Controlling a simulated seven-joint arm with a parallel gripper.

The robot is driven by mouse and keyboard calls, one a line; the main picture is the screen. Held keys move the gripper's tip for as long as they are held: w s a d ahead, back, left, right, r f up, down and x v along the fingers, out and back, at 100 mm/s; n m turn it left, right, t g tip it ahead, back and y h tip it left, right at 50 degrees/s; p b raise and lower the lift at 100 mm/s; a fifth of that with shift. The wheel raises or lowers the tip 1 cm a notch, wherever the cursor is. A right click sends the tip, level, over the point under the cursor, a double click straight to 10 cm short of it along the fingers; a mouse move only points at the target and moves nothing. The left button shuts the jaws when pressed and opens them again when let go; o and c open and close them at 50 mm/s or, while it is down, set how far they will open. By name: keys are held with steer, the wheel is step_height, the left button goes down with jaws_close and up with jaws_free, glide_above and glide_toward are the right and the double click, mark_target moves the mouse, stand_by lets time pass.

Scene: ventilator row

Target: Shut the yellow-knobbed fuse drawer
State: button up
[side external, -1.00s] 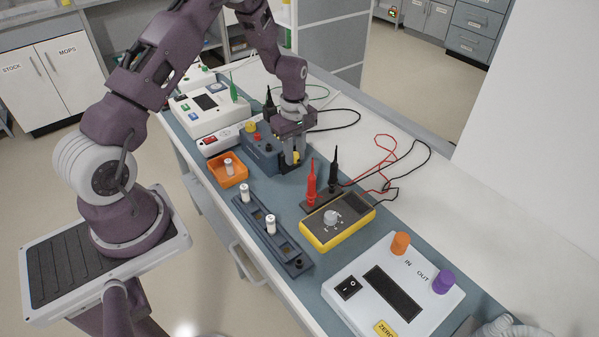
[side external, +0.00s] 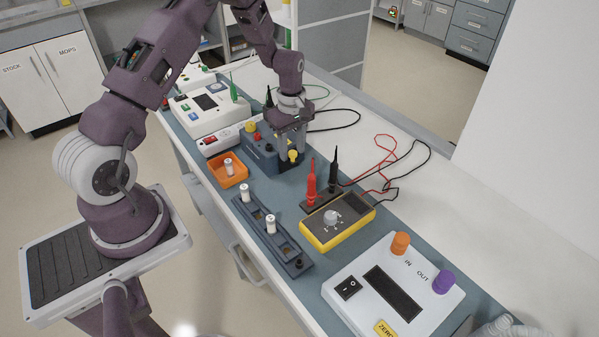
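The blue-grey box (side external: 262,152) stands on the bench mat, with a yellow and a red terminal on its top. The yellow knob (side external: 293,156) of its fuse drawer shows at the right end of the box, just below my gripper's fingers. My gripper (side external: 291,150) points down over that end of the box, right by the knob. Its fingers cover much of the drawer, so how far the drawer stands out is hard to see. Whether the fingers touch the knob, or how far apart they are, I cannot tell.
An orange tray (side external: 229,171) with a fuse and a dark fuse rail (side external: 282,245) lie in front. Red (side external: 311,185) and black (side external: 334,172) probes and a yellow multimeter (side external: 338,225) stand to the right. A white instrument (side external: 210,108) is behind left.

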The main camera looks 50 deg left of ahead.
steer(key=shift+r, duration=2.5)
steer(key=s+d+r+m+t, duration=0.2)
steer(key=s+d+r+m, duration=0.35)
steer(key=r, duration=0.55)
steer(key=s+d+r+m+t, duration=0.1)
steer(key=s+d+r+m, duration=0.4)
steer(key=r, duration=0.5)
steer(key=s+d+r+m+t, duration=0.1)
steer(key=s+d+m, duration=0.2)
steer(key=s, duration=0.5)
steer(key=s+d+r+m+t, duration=0.1)
steer(key=s+d+r+m, duration=0.1)
steer(key=s, duration=0.6)
steer(key=shift+d+r+m+t, duration=0.3)
steer(key=shift+d+m, duration=0.25)
steer(key=shift+m, duration=0.7)
